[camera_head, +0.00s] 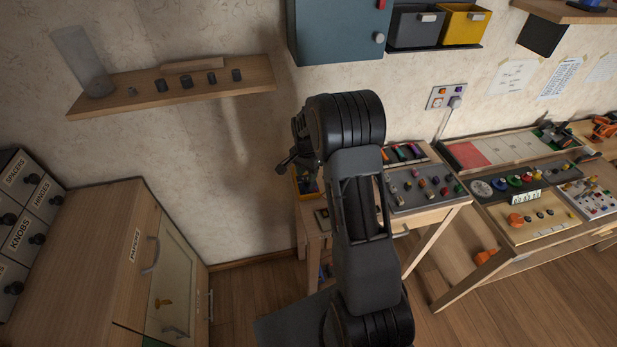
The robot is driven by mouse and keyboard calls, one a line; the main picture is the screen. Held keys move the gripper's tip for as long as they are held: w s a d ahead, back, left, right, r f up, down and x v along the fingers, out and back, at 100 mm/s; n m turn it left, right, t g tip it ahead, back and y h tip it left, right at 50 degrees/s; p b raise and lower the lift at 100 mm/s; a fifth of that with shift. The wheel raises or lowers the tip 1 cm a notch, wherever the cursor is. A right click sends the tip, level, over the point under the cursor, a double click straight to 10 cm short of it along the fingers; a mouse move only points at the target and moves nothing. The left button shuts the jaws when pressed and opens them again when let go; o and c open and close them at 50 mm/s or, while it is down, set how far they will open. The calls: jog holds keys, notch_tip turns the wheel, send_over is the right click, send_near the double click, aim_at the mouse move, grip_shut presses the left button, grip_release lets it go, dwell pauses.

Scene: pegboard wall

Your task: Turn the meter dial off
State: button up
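A control panel (535,232) lies on the bench at the right, with a small white digit display (525,198) at its back edge. An orange knob (516,219) sits at the panel's left, beside smaller dark knobs. A round pale dial (481,188) is on a dark panel just behind. I cannot tell which of these is the meter dial, nor read its setting. My gripper (286,163) is at the left of my raised arm, far left of this bench. It is small and dark, and its fingers are not clear.
A small table (427,215) with trays of parts stands between my arm and the right bench. A wooden wall shelf (215,82) holds several dark knobs. A blue cabinet (335,30) hangs above. Floor shows between the furniture.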

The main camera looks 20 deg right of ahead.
aim_at(307, 180)
jog(key=shift+f, duration=1.5)
